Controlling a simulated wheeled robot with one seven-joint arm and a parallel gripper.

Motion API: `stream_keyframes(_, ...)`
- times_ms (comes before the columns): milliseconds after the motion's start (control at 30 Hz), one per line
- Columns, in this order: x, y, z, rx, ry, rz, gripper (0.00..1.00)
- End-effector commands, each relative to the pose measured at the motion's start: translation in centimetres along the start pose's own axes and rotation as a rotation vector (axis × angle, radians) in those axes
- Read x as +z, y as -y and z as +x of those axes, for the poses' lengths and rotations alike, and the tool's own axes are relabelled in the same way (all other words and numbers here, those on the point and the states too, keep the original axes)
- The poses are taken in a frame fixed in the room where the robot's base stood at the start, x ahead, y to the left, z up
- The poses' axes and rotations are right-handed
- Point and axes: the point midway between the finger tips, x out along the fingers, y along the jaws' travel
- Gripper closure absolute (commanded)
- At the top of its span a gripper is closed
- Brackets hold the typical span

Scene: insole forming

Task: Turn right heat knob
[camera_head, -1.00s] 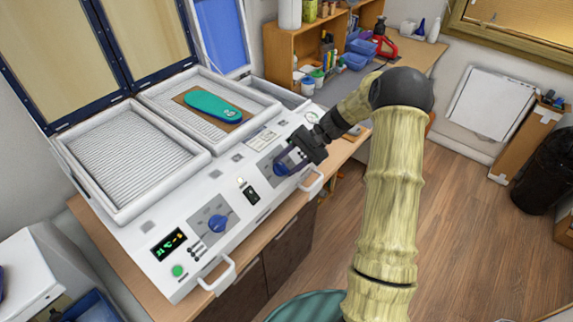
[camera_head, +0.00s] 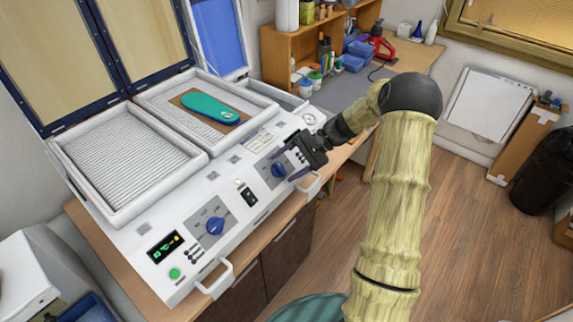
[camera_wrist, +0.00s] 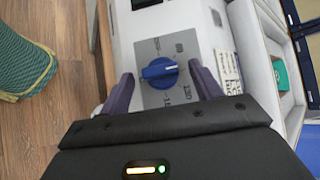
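The right heat knob (camera_head: 279,170) is a blue knob on a grey dial plate on the machine's white front panel. In the wrist view the knob (camera_wrist: 160,73) lies between and beyond the two fingers, with its white pointer mark towards the right. My gripper (camera_head: 291,166) is just right of the knob in the head view. In the wrist view my gripper (camera_wrist: 160,84) is open, with a finger on each side and clear gaps to the knob. The fingers appear apart from the knob.
The left blue knob (camera_head: 215,226) sits near the lit display (camera_head: 165,247) and green button (camera_head: 174,273). White handles (camera_head: 216,279) stick out from the panel's front edge. A teal insole (camera_head: 210,107) lies on the right heating bed. Open floor (camera_head: 480,240) is at the right.

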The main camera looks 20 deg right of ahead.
Motion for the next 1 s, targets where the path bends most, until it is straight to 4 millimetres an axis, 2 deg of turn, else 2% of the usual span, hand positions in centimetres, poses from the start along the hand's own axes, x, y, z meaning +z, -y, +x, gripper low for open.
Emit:
stream_keyframes(267, 0.0, 0.0, 0.0, 0.001, 0.002, -0.001, 0.36)
stream_keyframes(467, -0.1, -0.1, -1.7, -0.001, 0.0, -0.002, 0.36)
stream_keyframes(1000, -0.2, -0.2, -12.3, 0.0, -0.004, -0.002, 0.36)
